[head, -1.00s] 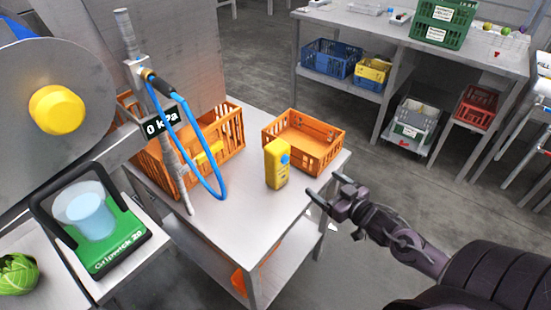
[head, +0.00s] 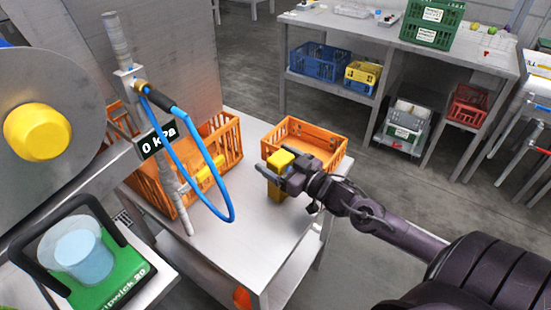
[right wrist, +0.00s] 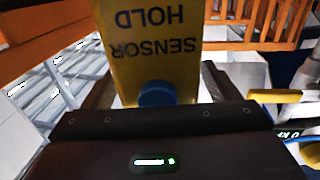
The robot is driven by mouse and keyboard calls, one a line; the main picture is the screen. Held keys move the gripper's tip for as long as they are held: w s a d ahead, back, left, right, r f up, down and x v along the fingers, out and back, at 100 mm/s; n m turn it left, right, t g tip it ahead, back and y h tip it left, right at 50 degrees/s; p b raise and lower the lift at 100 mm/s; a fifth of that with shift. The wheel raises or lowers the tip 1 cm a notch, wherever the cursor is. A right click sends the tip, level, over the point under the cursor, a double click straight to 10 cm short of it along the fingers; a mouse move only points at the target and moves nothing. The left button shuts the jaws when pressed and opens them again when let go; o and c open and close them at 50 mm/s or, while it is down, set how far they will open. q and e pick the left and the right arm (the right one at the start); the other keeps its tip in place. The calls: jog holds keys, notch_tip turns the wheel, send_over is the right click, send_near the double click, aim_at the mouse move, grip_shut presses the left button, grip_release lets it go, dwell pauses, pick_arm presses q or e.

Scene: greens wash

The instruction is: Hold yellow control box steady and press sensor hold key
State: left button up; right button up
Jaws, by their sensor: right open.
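The yellow control box (head: 280,160) stands upright on the metal table, in front of the small orange crate. In the right wrist view the box (right wrist: 150,70) shows the words SENSOR HOLD upside down, with a round blue key (right wrist: 157,94) below them. My right gripper (head: 277,173) is at the box, its dark fingers open. In the wrist view the fingers lie on either side of the box, with a visible gap at the right; I cannot tell whether either touches. In the head view the gripper hides the blue key and part of the box. My left gripper is not in view.
The small orange crate (head: 318,150) stands close behind the box. A larger orange crate (head: 225,143) and a hanging blue hose (head: 215,165) are to the left. The table's front surface (head: 245,240) is clear. A workbench (head: 400,40) with crates stands behind.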

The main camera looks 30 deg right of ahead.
jog(key=shift+w+a, duration=0.15)
jog(key=shift+w, duration=0.3)
jog(key=c, duration=1.2)
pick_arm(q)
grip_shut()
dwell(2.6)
